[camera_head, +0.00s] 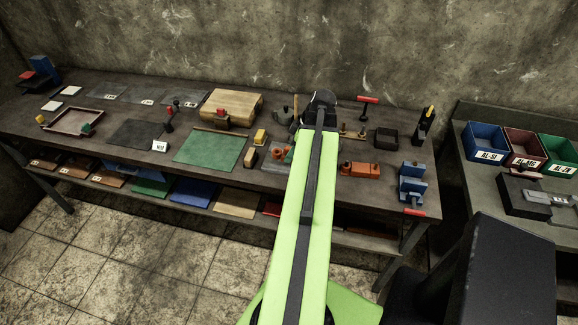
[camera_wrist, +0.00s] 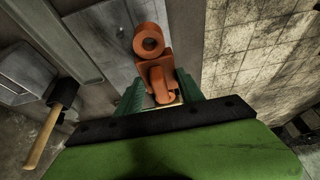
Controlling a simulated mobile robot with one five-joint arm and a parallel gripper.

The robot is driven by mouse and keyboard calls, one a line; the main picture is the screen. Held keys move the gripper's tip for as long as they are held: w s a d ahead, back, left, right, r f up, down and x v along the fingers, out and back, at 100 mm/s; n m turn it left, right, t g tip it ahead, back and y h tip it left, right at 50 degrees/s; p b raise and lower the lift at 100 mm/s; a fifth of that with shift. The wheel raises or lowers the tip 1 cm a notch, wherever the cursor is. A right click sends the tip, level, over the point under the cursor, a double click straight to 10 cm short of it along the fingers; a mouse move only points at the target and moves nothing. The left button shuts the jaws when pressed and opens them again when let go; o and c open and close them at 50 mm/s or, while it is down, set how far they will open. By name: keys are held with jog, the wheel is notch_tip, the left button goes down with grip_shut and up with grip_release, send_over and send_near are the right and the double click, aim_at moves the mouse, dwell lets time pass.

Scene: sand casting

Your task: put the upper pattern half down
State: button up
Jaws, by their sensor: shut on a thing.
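In the wrist view, my gripper (camera_wrist: 158,100) has green fingers closed on an orange piece, the upper pattern half (camera_wrist: 158,72), with a round ring-shaped end and a raised part. It is over a grey board (camera_wrist: 112,45). Whether it touches the board I cannot tell. In the head view, orange shapes (camera_head: 277,153) show beside my green arm, above a grey plate on the bench. My arm hides much of that spot, and the fingers are not clear there.
An orange block (camera_head: 359,169) stands to the right on the bench (camera_head: 330,187). A green mat (camera_head: 208,150) and yellow block (camera_head: 260,136) lie to the left. A mallet (camera_wrist: 54,117) lies left of my gripper in the wrist view. Tiled floor shows past the bench edge.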

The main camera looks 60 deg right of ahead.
jog(key=shift+w+a+f, duration=0.25)
jog(key=shift+w+f, duration=0.05)
jog(key=shift+w, duration=0.2)
notch_tip(320, 180, down, 4)
jog(key=b, duration=0.4)
jog(key=shift+f, duration=0.15)
jog(key=shift+r, duration=0.2)
jog(key=shift+f, duration=0.15)
jog(key=o, duration=1.5)
jog(key=shift+c, duration=0.2)
jog(key=shift+s+r+p, duration=0.1)
jog(key=shift+r+p, duration=0.2)
jog(key=shift+r, duration=0.1)
jog(key=p+v, duration=1)
jog(key=v, duration=0.1)
jog(key=shift+s+r+p, duration=0.1)
jog(key=shift+r+p, duration=0.25)
jog(key=shift+p, duration=0.05)
jog(key=shift+f, duration=0.1)
